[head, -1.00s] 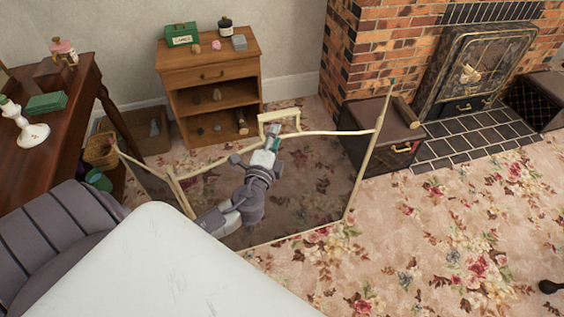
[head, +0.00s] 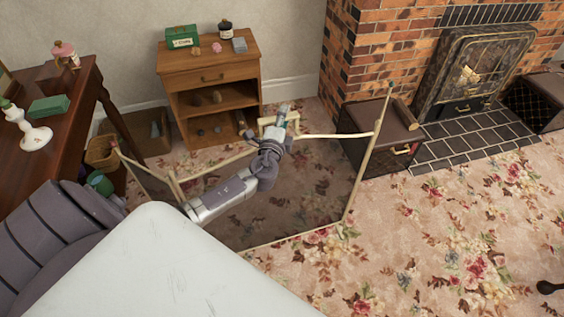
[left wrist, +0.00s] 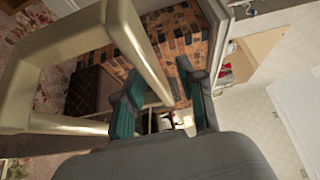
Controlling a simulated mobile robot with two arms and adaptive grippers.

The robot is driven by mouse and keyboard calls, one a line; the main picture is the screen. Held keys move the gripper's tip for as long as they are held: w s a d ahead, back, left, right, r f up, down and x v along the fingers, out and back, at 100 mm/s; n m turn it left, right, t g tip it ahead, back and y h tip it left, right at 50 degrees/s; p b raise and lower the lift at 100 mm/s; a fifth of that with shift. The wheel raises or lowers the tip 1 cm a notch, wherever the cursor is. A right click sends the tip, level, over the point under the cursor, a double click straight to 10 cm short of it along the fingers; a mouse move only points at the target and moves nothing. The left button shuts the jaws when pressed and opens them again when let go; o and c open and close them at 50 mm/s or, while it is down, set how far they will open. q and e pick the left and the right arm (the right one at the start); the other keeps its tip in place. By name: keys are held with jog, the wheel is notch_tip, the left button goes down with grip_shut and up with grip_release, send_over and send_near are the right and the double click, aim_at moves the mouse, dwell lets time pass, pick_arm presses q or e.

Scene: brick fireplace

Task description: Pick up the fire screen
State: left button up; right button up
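The fire screen (head: 285,205) stands open on the carpet in the head view, with dark see-through panels and a cream frame. A cream loop handle (head: 265,122) rises from its middle top rail. My left gripper (head: 283,112) is at that handle, and my arm crosses in front of the middle panel. In the left wrist view the gripper (left wrist: 160,95) is open, its two fingers apart. The cream handle (left wrist: 145,55) passes close by, its bar reaching toward the gap between the fingers. I cannot tell whether it lies inside the gap. My right gripper is not in view.
A small wooden shelf unit (head: 212,70) stands just behind the screen. A dark box (head: 370,145) stands close to its right panel, before the brick fireplace (head: 385,50). A wooden desk (head: 75,110) and grey chair (head: 60,240) are at left. Carpet at right is mostly clear.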

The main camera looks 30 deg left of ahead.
pick_arm(q)
grip_shut()
jog(key=shift+w+a+r, duration=0.1)
jog(key=shift+r, duration=0.1)
jog(key=shift+r, duration=0.1)
jog(key=shift+r, duration=0.55)
jog(key=shift+r+p, duration=0.55)
jog(key=shift+r, duration=1)
jog(key=w+d+r, duration=0.6)
jog(key=d, duration=0.4)
jog(key=shift+w+r, duration=0.2)
jog(key=shift+r, duration=0.15)
